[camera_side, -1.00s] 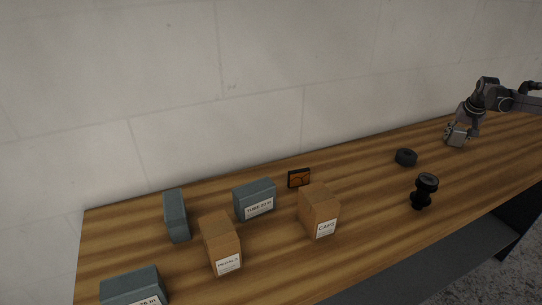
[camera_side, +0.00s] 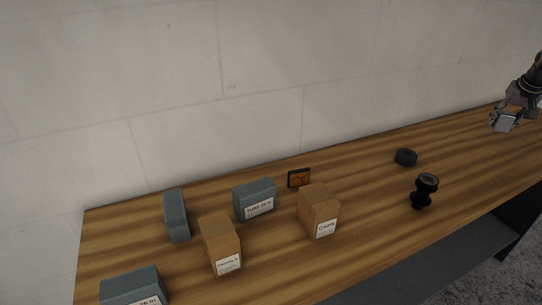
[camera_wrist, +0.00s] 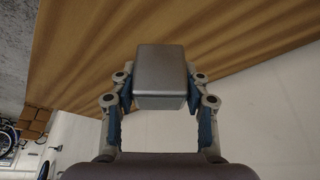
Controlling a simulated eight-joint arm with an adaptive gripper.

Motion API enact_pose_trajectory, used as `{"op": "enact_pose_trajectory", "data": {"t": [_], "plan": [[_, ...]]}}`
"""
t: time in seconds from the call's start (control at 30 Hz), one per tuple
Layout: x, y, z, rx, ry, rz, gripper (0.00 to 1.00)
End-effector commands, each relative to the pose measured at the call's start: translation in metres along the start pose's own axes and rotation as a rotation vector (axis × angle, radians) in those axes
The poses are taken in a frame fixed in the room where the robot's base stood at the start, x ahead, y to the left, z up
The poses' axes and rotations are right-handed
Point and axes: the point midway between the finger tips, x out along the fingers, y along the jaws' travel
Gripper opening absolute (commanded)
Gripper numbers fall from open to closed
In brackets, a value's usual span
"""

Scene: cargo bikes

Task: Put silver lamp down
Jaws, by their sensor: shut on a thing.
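The silver lamp (camera_wrist: 161,72) is a small box-shaped grey thing, held between the two fingers of my gripper (camera_wrist: 160,88) in the wrist view. In the side view my gripper (camera_side: 507,116) is at the far right, shut on the lamp (camera_side: 503,123). The lamp appears to be above or near the wooden table (camera_side: 380,215) at its far right part. I cannot tell whether it touches the tabletop.
A black ring (camera_side: 405,157) and a black spool-like part (camera_side: 423,190) stand on the right half. Brown boxes (camera_side: 319,212), grey-blue boxes (camera_side: 255,200) and an orange-black item (camera_side: 299,178) fill the left. A wall (camera_side: 300,80) runs behind. The table between ring and gripper is clear.

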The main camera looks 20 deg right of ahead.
Motion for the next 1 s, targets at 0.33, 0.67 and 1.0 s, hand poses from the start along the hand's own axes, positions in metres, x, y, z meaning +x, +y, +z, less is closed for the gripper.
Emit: {"op": "enact_pose_trajectory", "data": {"t": [0.33, 0.67, 1.0], "plan": [[-0.023, -0.072, 0.025, -0.142, -0.001, -0.061, 0.14], [-0.06, -0.2, 0.102, -0.421, 0.0, -0.176, 0.14], [-0.092, -0.281, 0.194, -0.666, 0.001, -0.278, 0.14]]}}
